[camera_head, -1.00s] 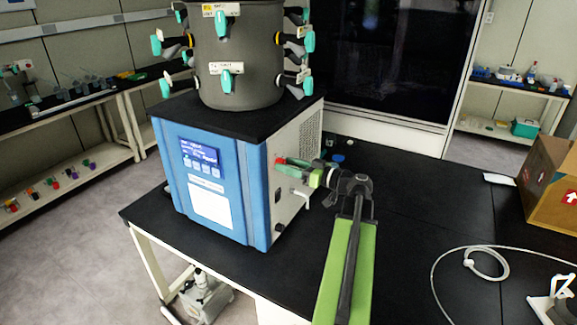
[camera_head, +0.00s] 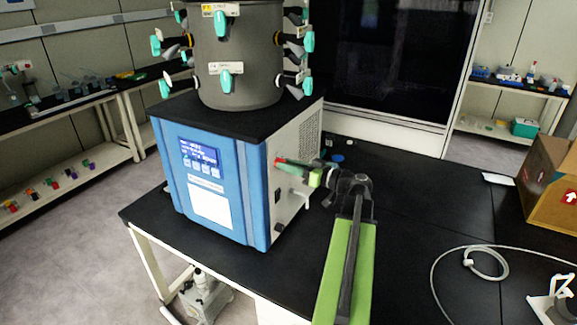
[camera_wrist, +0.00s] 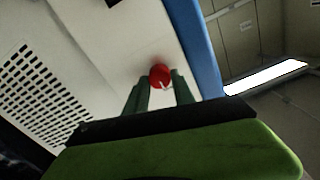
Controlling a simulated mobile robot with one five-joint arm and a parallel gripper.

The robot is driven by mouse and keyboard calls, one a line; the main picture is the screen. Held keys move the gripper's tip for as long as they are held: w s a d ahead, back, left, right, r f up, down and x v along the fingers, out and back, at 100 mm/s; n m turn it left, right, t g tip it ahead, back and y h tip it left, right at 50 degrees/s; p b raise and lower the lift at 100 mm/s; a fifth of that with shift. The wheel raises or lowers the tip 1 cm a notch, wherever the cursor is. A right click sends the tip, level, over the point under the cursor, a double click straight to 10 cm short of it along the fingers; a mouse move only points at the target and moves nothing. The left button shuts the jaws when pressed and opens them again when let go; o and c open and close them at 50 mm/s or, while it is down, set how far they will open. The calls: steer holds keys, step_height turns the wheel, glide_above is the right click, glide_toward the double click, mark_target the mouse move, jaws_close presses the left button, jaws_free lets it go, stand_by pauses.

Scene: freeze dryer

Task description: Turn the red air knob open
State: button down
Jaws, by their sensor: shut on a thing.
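The red air knob (camera_wrist: 160,76) is on the side panel of the blue and white freeze dryer (camera_head: 213,190). In the wrist view it shows between the two fingers of my gripper (camera_wrist: 161,88). In the head view a small bit of red (camera_head: 279,161) shows at the tips of my gripper (camera_head: 296,165), which reaches the panel from the right. My gripper is shut on the knob. The knob's sides are partly hidden by the fingers.
A metal drum (camera_head: 238,55) with several teal-handled valves stands on the dryer. A vent grille (camera_wrist: 47,100) is on the side panel. A cardboard box (camera_head: 550,180) and a coiled white cable (camera_head: 485,262) lie to the right. The black benchtop (camera_head: 420,215) between is mostly clear.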

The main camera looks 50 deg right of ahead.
steer(key=shift+f+m, duration=0.15)
steer(key=shift+m, duration=8.45)
steer(key=c, duration=1.1)
jaws_free()
steer(key=shift+d, duration=0.1)
steer(key=shift+o, duration=0.2)
